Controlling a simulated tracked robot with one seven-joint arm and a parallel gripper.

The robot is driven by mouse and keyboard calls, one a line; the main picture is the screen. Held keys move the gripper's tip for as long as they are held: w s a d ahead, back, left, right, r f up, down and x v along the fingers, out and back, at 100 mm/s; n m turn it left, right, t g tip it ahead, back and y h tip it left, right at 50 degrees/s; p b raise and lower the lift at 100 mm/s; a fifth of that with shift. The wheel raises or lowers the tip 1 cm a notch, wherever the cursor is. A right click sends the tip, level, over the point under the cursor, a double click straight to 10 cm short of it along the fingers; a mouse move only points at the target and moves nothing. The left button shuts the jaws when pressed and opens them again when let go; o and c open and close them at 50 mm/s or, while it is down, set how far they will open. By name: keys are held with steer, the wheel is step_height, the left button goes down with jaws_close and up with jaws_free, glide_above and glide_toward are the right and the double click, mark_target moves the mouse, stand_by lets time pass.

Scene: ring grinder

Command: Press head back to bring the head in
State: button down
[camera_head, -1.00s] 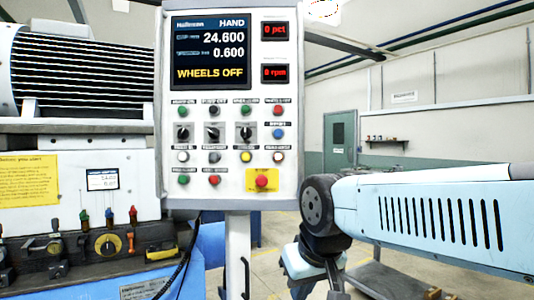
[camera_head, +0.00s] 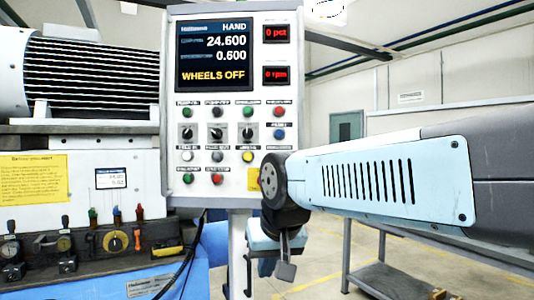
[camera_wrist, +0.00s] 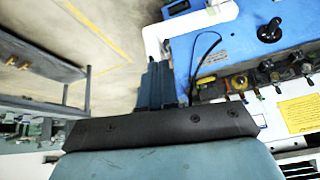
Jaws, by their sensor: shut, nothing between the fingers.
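The control panel (camera_head: 235,110) stands upright in the head view, with rows of coloured buttons and knobs under a screen reading HAND and WHEELS OFF. In its lowest row are a green button (camera_head: 188,178) and a red button (camera_head: 217,179). The small labels are too blurred to tell which is head back. My gripper (camera_head: 285,270) hangs below and right of the buttons, apart from them. In the wrist view my gripper's fingers (camera_wrist: 156,75) are together and empty, near the panel's white post.
The grinder (camera_head: 80,150) stands left of the panel, with a yellow notice (camera_head: 32,180), small levers and a dial along its front. The panel's post (camera_head: 238,255) and dark cables are close to my gripper. A grey metal table (camera_head: 390,280) stands at right on open floor.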

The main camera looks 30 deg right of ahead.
steer(key=w+d+r+m+t+h, duration=0.1)
steer(key=w+d+r+m, duration=0.7)
steer(key=r, duration=0.5)
steer(key=w+d+r+m+t+h, duration=0.1)
steer(key=w+d+r+m+h, duration=0.1)
steer(key=w+d+r+m, duration=0.6)
steer(key=w+r+m, duration=0.4)
steer(key=w+r, duration=0.1)
steer(key=shift+w+d+r+m, duration=0.2)
steer(key=shift+r+m, duration=0.1)
steer(key=shift+r, duration=0.1)
steer(key=shift+f, duration=0.1)
steer(key=shift+w+d+f, duration=0.75)
steer(key=shift+w+f, duration=0.4)
steer(key=shift+w, duration=0.55)
steer(key=shift+w+d+f, duration=0.7)
steer(key=shift+w+f, duration=0.5)
steer(key=shift+w, duration=0.5)
steer(key=shift+w+d+f, duration=0.75)
steer(key=shift+w+f, duration=0.4)
steer(key=shift+w, duration=0.55)
